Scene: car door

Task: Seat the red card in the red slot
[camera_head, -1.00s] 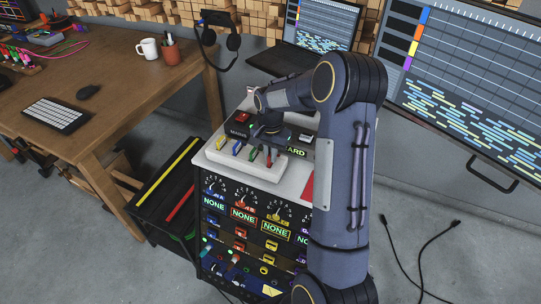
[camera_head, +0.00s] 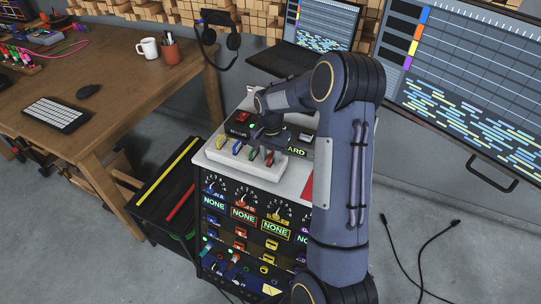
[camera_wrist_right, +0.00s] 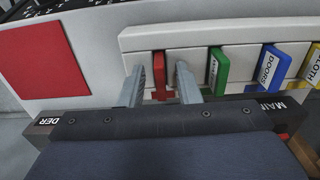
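The red card (camera_head: 269,158) stands upright in the white card rack (camera_head: 229,158) on top of the console, at the right end of a row with green, blue and yellow cards. It also shows in the right wrist view (camera_wrist_right: 159,68). My right gripper (camera_wrist_right: 161,88) is open, with one finger on each side of the red card and visible gaps between. In the head view my right gripper (camera_head: 270,143) is partly hidden by its own wrist. On the console front, a red-framed display (camera_head: 243,214) reads NONE, with a small red slot (camera_head: 240,232) below it. My left gripper is out of view.
The green card (camera_wrist_right: 218,70) stands close beside the right finger. A flat red square (camera_wrist_right: 40,58) lies on the white console top. Dark control boxes (camera_head: 240,125) stand behind the rack. Cables lie on the floor at right.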

